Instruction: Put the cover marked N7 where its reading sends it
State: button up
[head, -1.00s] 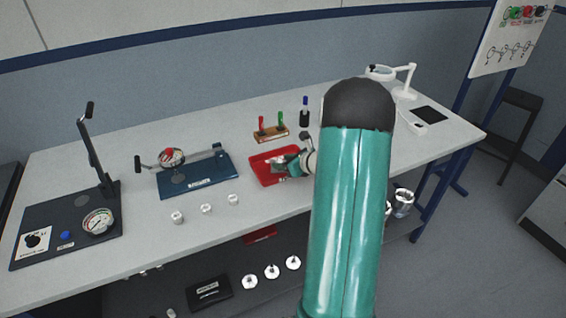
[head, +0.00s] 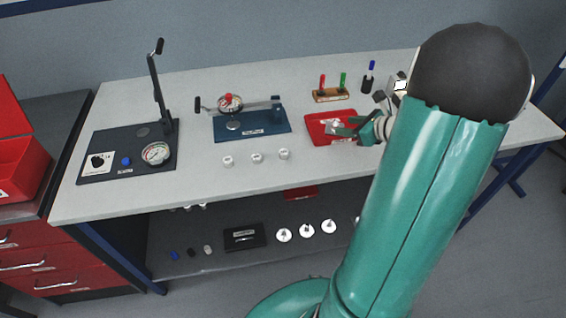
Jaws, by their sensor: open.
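My gripper (head: 342,127) is open over the red tray (head: 318,138). A pale metallic shape (head: 331,125) shows at the fingers, in or just above the tray; I cannot tell whether the fingers touch it. Three small white-topped parts (head: 257,157) stand in a row on the bench front. No N7 mark can be read on any part. A dark blue fixture (head: 262,124) with a lever and a red-topped round piece (head: 229,102) stands left of the tray. A black press plate (head: 110,170) with an upright lever carries a dial gauge (head: 156,153), its reading too small to make out.
A wooden block with a red and a green pen-like piece (head: 331,95) and a blue-topped marker (head: 368,76) stand behind the tray. The lower shelf holds a black box (head: 244,237) and several white discs (head: 307,231). A red drawer cabinet (head: 60,262) is at left. The bench's front strip is mostly clear.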

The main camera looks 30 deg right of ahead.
jog(key=s+a+r+n+g+y, duration=0.1)
jog(key=s+a+r+n+g, duration=0.2)
jog(key=a+n, duration=0.7)
jog(key=a+r+n+g+y, duration=0.15)
jog(key=a+r+n, duration=0.45)
jog(key=a, duration=0.8)
jog(key=s+a+r+n+h, duration=0.2)
jog(key=s+a+n, duration=0.2)
jog(key=s+n, duration=0.2)
jog(key=s+a+r+n+g+h, duration=0.1)
jog(key=s+a+r+n+h, duration=0.2)
jog(key=s+n, duration=0.3)
jog(key=a+n, duration=0.1)
jog(key=n, duration=0.2)
jog(key=shift+a+n, duration=0.4)
jog(key=shift+s, duration=0.1)
jog(key=shift+c, duration=0.2)
jog(key=shift+c, duration=0.6)
jog(key=shift+d, duration=0.15)
